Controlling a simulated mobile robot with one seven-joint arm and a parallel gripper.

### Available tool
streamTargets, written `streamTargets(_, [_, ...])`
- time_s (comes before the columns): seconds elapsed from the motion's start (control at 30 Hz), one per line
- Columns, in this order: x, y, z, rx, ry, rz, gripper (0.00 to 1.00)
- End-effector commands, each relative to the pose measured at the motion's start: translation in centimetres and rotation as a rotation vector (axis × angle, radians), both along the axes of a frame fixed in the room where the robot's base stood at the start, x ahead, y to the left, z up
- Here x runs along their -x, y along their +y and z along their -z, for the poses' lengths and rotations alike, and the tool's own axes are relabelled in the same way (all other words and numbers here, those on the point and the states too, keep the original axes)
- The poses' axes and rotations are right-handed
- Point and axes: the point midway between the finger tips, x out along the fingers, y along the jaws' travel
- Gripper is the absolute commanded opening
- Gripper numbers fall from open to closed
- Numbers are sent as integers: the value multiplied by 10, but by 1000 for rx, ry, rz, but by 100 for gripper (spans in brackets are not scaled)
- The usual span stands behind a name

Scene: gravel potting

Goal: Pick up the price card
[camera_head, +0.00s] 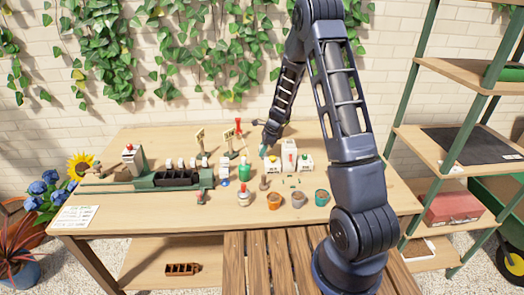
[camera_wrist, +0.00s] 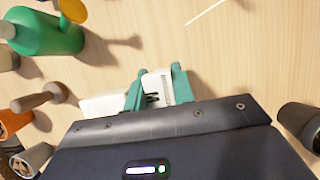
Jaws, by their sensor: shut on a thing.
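My gripper (camera_wrist: 158,88) has teal fingers, close together low over the table in the wrist view. They are shut on a small white card with dark marks (camera_wrist: 156,86), which I take to be the price card. Another white piece (camera_wrist: 103,104) shows just left of the fingers, partly hidden by my gripper body. In the head view my gripper (camera_head: 264,150) is at the back middle of the table, beside white boxes with coloured tops (camera_head: 289,155). The card cannot be made out there.
A green bottle (camera_wrist: 45,32), a wooden-handled tool (camera_wrist: 40,98) and an orange pot (camera_wrist: 14,122) stand left of my gripper. A dark pot (camera_wrist: 300,122) is at right.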

Motion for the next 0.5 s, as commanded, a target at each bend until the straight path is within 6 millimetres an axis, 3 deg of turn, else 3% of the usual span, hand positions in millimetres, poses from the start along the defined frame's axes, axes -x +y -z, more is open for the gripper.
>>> streamTargets(0.27, [0,0,3,0,0,0,3])
streamTargets(0.3, [0,0,3,0,0,0,31])
streamTargets(0.4, [0,0,2,0,0,0,47])
streamTargets(0.5, [0,0,2,0,0,0,47])
